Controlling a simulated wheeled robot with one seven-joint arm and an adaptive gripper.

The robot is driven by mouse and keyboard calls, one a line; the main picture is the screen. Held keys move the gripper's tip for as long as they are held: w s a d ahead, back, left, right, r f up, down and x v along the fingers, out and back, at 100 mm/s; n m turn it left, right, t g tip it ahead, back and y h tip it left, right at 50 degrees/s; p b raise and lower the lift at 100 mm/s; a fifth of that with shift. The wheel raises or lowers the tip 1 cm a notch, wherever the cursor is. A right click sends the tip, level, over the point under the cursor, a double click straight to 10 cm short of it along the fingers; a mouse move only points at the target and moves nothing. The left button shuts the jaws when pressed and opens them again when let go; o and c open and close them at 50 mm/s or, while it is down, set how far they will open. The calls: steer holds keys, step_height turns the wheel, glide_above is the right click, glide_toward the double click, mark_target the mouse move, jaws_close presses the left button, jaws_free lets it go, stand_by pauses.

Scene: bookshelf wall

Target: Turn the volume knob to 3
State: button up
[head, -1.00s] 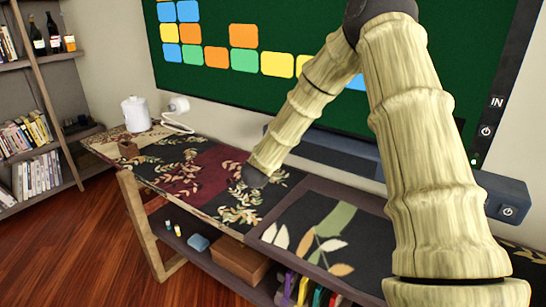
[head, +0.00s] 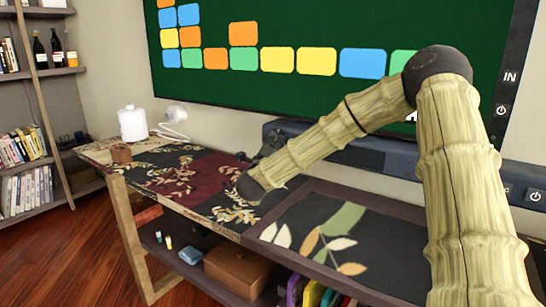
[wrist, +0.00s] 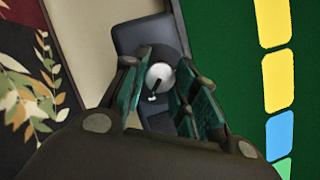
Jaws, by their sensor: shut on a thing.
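The volume knob (wrist: 160,77) has a round silver-grey face with a small white mark near its lower edge in the wrist view. It sits on the dark soundbar (wrist: 139,38), which also shows below the screen in the head view (head: 350,150). My gripper (wrist: 167,70) is shut on the knob, with one finger on each side of it. In the head view my gripper (head: 264,150) is at the left end of the soundbar, partly hidden by my wrist, and the knob cannot be made out. Number markings around the knob are not readable.
A large green screen (head: 330,25) with coloured tiles stands behind the soundbar. A patterned console table (head: 190,180) runs below, with a white canister (head: 132,124) at its left. Its lower shelf holds a brown box (head: 238,270). A bookshelf (head: 30,95) stands at far left.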

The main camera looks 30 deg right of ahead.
steer(key=m+g+h+b, duration=0.1)
steer(key=m+b, duration=0.3)
steer(key=m+g+h+b, duration=0.1)
steer(key=m+h+b, duration=0.1)
steer(key=m+b, duration=0.2)
steer(key=f+m+g+h+b, duration=0.1)
steer(key=m+b, duration=0.2)
steer(key=b, duration=0.2)
steer(key=shift+w+m, duration=0.15)
steer(key=shift+m, duration=0.25)
steer(key=shift+r+h, duration=0.1)
steer(key=shift+h, duration=0.2)
steer(key=o, duration=0.9)
steer(key=shift+o, duration=0.5)
steer(key=shift+r, duration=0.1)
